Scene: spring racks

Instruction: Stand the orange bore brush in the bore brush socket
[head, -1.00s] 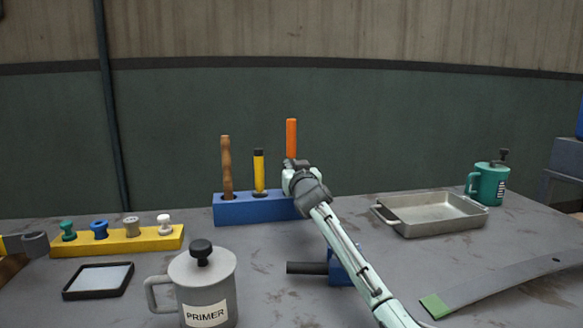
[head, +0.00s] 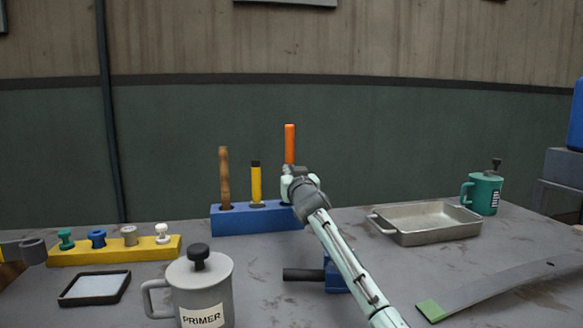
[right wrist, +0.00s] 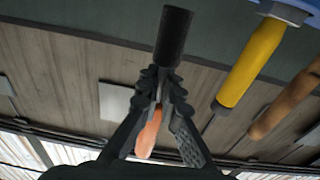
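The orange bore brush (head: 290,143) stands upright in the head view, orange end up, above the right end of the blue rack (head: 250,220). My right gripper (head: 290,178) is shut around it. In the right wrist view, the fingers of my right gripper (right wrist: 160,88) close on the brush, with its orange part (right wrist: 148,134) on one side and its dark end (right wrist: 173,38) on the other. The dark end looks free, apart from the blue rack (right wrist: 290,10). The rack's right end, and any socket there, is hidden behind my gripper. My left gripper is not in view.
A brown tool (head: 224,180) and a yellow tool (head: 256,182) stand in the rack, left of my gripper. A metal tray (head: 425,235) is to the right, a primer can (head: 200,285) in front. A dark cylinder (head: 302,274) lies near my forearm.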

